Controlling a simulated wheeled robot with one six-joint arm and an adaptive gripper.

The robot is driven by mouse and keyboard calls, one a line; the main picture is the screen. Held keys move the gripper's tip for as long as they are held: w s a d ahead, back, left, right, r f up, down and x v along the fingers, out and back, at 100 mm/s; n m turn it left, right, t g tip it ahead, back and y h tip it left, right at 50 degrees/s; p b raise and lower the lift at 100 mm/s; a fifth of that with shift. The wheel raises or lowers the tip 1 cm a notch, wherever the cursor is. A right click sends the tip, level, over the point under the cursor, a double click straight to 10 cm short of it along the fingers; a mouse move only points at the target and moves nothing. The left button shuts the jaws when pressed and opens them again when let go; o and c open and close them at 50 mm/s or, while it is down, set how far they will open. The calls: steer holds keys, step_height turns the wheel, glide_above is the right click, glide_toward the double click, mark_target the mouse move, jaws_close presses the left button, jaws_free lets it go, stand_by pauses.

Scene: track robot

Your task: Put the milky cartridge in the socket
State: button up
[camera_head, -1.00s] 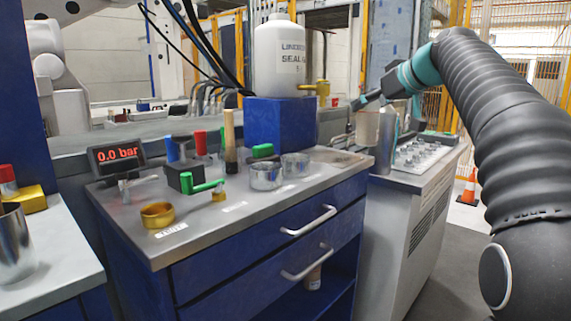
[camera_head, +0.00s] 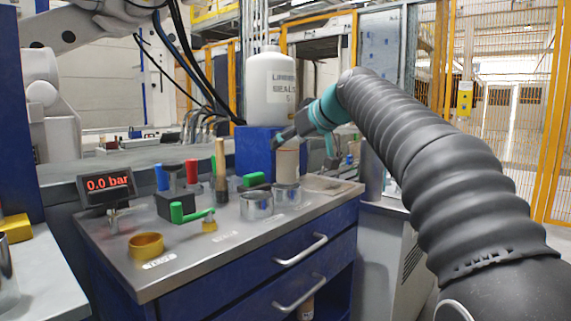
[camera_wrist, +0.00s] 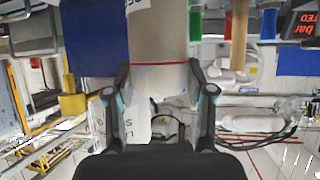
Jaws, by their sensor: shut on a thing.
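My gripper (camera_head: 290,138) is shut on the milky cartridge (camera_head: 287,165), a pale upright cylinder with a thin red line near its top. In the wrist view, my gripper (camera_wrist: 157,85) has one finger on each side of the cartridge (camera_wrist: 157,35). In the head view the cartridge's lower end lines up with the right steel cup (camera_head: 287,196). I cannot tell whether it is inside, above or behind that cup. A second steel cup (camera_head: 256,207) stands to its left, and a brass ring (camera_head: 146,245) is at the bench's front left. The label lettering is unreadable, so which is the socket is unclear.
A blue block (camera_head: 256,152) bearing a large white bottle (camera_head: 271,90) stands behind the cups. Green-handled valves (camera_head: 190,212), coloured upright handles (camera_head: 192,172) and a pressure display (camera_head: 107,184) crowd the bench's left. The bench top (camera_head: 235,255) is bare toward the front.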

mark_target(286, 161)
steer(key=shift+a+f, duration=0.2)
steer(key=shift+a, duration=0.15)
steer(key=shift+f, duration=0.3)
steer(key=shift+f+b, duration=0.6)
steer(key=shift+f, duration=1.1)
steer(key=shift+f, duration=0.25)
steer(key=o, duration=1.4)
